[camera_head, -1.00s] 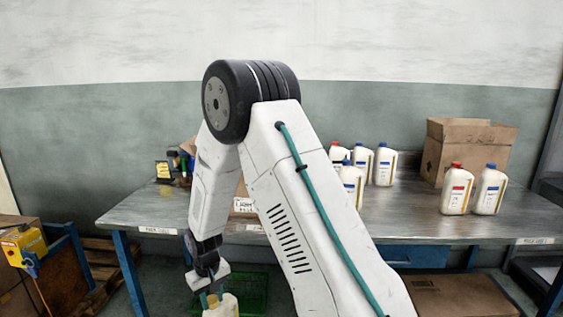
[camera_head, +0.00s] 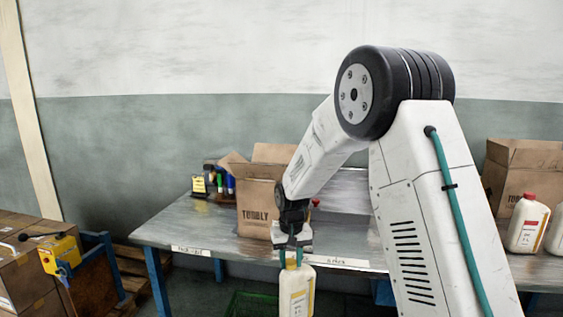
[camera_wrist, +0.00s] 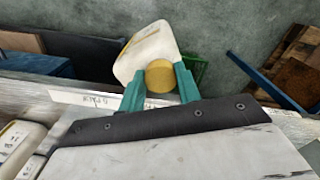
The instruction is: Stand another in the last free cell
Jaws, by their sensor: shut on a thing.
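My gripper (camera_head: 291,257) is shut on the yellow cap of a white oil jug (camera_head: 297,292) with a pale label. It holds the jug in front of the table's front edge, below the tabletop. In the wrist view the green fingers (camera_wrist: 160,85) pinch the yellow cap, and the white jug body (camera_wrist: 152,48) hangs beyond it. An open cardboard box (camera_head: 257,208) with printed lettering stands on the table behind my gripper. Its inside and cells are hidden from both views.
The table (camera_head: 190,228) has a bare stretch left of the box. Small bottles and a yellow-black item (camera_head: 199,184) stand behind. A red-capped jug (camera_head: 528,222) and another box (camera_head: 520,170) are at the right. A green crate (camera_head: 250,304) is on the floor.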

